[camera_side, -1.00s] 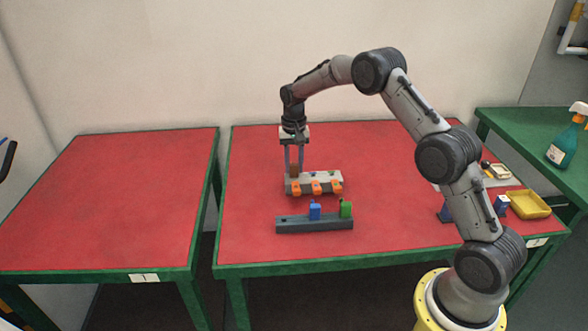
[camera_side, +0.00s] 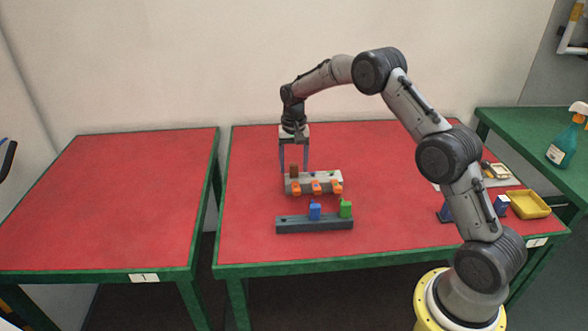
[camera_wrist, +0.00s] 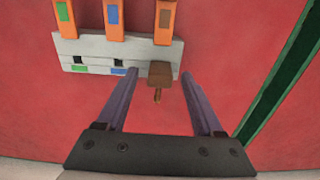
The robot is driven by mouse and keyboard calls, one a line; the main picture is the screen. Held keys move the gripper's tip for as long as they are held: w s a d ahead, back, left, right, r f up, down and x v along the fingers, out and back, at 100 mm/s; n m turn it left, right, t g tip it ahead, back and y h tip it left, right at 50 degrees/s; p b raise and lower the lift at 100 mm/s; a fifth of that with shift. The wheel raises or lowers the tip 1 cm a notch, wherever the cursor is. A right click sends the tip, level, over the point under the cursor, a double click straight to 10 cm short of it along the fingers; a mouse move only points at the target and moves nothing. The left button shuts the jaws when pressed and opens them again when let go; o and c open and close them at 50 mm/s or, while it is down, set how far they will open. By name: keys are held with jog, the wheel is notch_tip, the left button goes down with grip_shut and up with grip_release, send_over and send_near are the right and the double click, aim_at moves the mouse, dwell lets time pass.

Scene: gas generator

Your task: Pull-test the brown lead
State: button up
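The brown lead (camera_side: 294,170) stands at the left end of the light grey terminal block (camera_side: 318,177) in the side view. In the wrist view its brown plug (camera_wrist: 161,73) is at the block's edge, beside the orange lever with the brown label (camera_wrist: 165,19). It covers the spot where a third port would show, so how deep it sits is hidden. My gripper (camera_side: 294,168) is open, fingers pointing down. In the wrist view the fingertips (camera_wrist: 160,73) are on either side of the plug with visible gaps.
A dark rail (camera_side: 290,226) in front of the block holds a blue lead (camera_side: 315,211) and a green lead (camera_side: 346,209). Two block ports, labelled green and blue, look empty. A yellow tray (camera_side: 529,204) lies at the right. The left table (camera_side: 110,200) is bare.

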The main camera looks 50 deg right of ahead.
jog(key=shift+r, duration=3.45)
jog(key=shift+a, duration=0.1)
